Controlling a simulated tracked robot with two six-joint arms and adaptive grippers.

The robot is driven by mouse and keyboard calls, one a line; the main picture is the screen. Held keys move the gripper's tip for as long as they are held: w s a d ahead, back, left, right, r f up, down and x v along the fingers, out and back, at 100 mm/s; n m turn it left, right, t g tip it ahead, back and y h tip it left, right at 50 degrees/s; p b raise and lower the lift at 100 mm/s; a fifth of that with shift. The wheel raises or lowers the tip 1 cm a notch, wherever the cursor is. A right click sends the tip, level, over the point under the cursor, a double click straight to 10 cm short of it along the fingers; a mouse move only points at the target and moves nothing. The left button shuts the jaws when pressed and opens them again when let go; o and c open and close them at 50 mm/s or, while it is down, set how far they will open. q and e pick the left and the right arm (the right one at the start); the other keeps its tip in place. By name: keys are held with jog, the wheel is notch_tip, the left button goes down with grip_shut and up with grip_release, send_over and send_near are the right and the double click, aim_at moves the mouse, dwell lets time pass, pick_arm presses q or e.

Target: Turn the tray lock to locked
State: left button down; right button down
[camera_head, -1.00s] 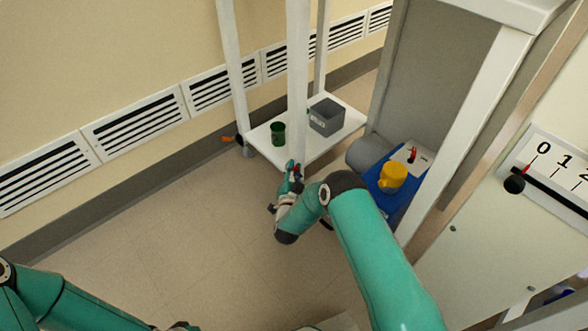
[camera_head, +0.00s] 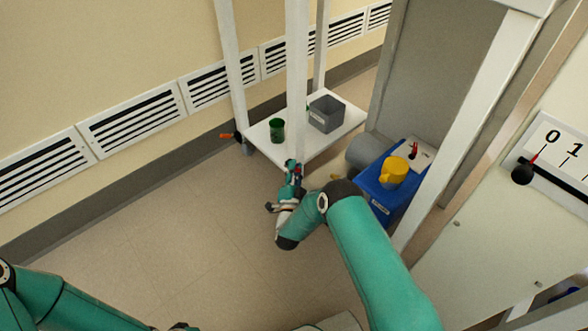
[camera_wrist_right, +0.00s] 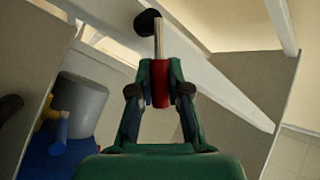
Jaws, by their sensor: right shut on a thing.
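My right gripper (camera_head: 292,172) is low beside the front corner of the white cart shelf (camera_head: 310,152). In the right wrist view its fingers (camera_wrist_right: 160,84) are closed on a red part (camera_wrist_right: 160,78). A pale rod (camera_wrist_right: 158,40) extends from the red part towards a black round knob (camera_wrist_right: 148,22). I cannot tell whether the red part is the tray lock, and no lock marking is readable. A small red lever (camera_head: 414,149) stands on a light plate by the blue box (camera_head: 379,208). My left arm is at lower left; its jaws are not visible.
A green cup (camera_head: 277,131) and a grey bin (camera_head: 326,115) stand on the cart shelf. An orange lever (camera_head: 227,136) sticks out at its left caster. A yellow jug (camera_head: 394,171) is on the blue box. Floor in front is clear.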

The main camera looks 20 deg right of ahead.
jog(key=shift+s+d+f+m+t+h, duration=0.15)
jog(key=shift+f+m+t+h, duration=0.15)
jog(key=shift+m+h, duration=0.3)
jog(key=shift+s+a+f+m+t+h, duration=0.15)
jog(key=shift+f+m+h, duration=0.3)
jog(key=shift+m, duration=0.35)
jog(key=shift+s+d+f+m+t+h, duration=0.15)
jog(key=shift+f+m+t+h, duration=0.2)
jog(key=shift+m, duration=0.35)
jog(key=c, duration=1.1)
grip_release()
jog(key=shift+w, duration=0.1)
jog(key=shift+r, duration=0.1)
notch_tip(320, 180, up, 9)
jog(key=shift+w+r, duration=0.1)
jog(key=shift+r, duration=0.5)
jog(key=shift+f, duration=0.2)
